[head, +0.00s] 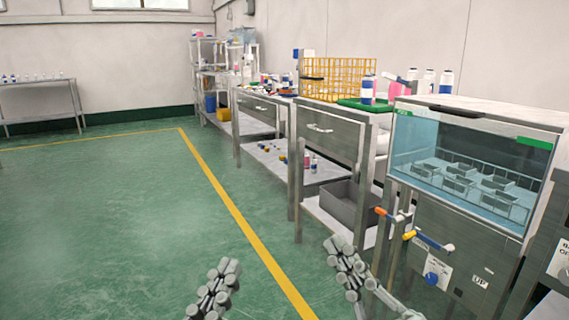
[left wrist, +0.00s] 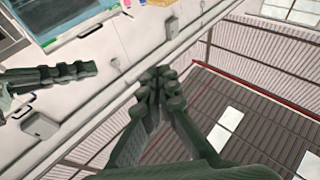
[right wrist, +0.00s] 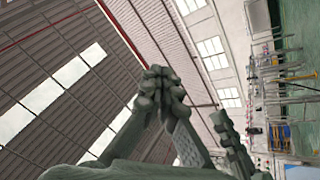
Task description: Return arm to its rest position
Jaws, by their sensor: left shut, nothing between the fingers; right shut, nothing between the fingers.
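My left gripper (head: 228,268) is at the bottom middle of the head view, over the green floor, with its fingers pointing up. My right gripper (head: 335,245) is a little to its right and slightly higher in the picture, in front of the lower bench area. In the left wrist view the left fingertips (left wrist: 158,76) meet with nothing between them. In the right wrist view the right fingertips (right wrist: 160,72) also meet, empty. The two grippers are apart, and neither touches any object in view.
A metal bench (head: 335,165) carries a yellow rack (head: 335,78) and a green tray (head: 365,104). The green floor (head: 90,230) at the left is clear.

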